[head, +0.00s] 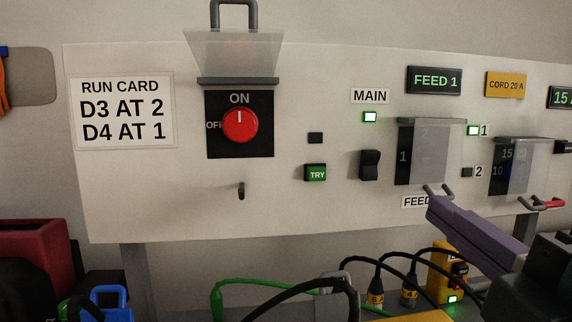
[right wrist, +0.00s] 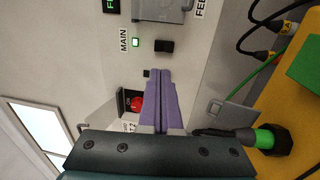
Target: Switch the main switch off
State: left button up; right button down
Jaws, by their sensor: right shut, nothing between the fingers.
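A red rotary knob (head: 240,125) sits on a black plate marked ON and OFF; its white mark points up at ON. Its clear flap (head: 235,52) is raised above it. A black rocker switch (head: 370,165) sits under the MAIN label (head: 370,96) and a lit green lamp (head: 370,117). My right gripper (head: 434,208) is shut and empty, with purple fingers, below and right of the rocker. In the right wrist view its fingers (right wrist: 159,72) point toward the panel; the rocker (right wrist: 164,46) and red knob (right wrist: 137,104) are apart from them. My left gripper is out of view.
A clear cover (head: 424,150) with a grey handle hangs right of the rocker; another cover (head: 518,165) is farther right. A green TRY button (head: 315,173) and a small hook (head: 241,190) are left of it. Cables and yellow plugs (head: 376,298) lie below.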

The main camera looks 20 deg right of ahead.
jog(key=p, duration=0.3)
send_near(373, 160)
jog(key=p+x, duration=0.1)
jog(key=x, duration=0.4)
jog(key=shift+w+r, duration=0.15)
jog(key=shift+w, duration=0.1)
jog(key=shift+w+d, duration=0.15)
jog(key=shift+w, duration=0.5)
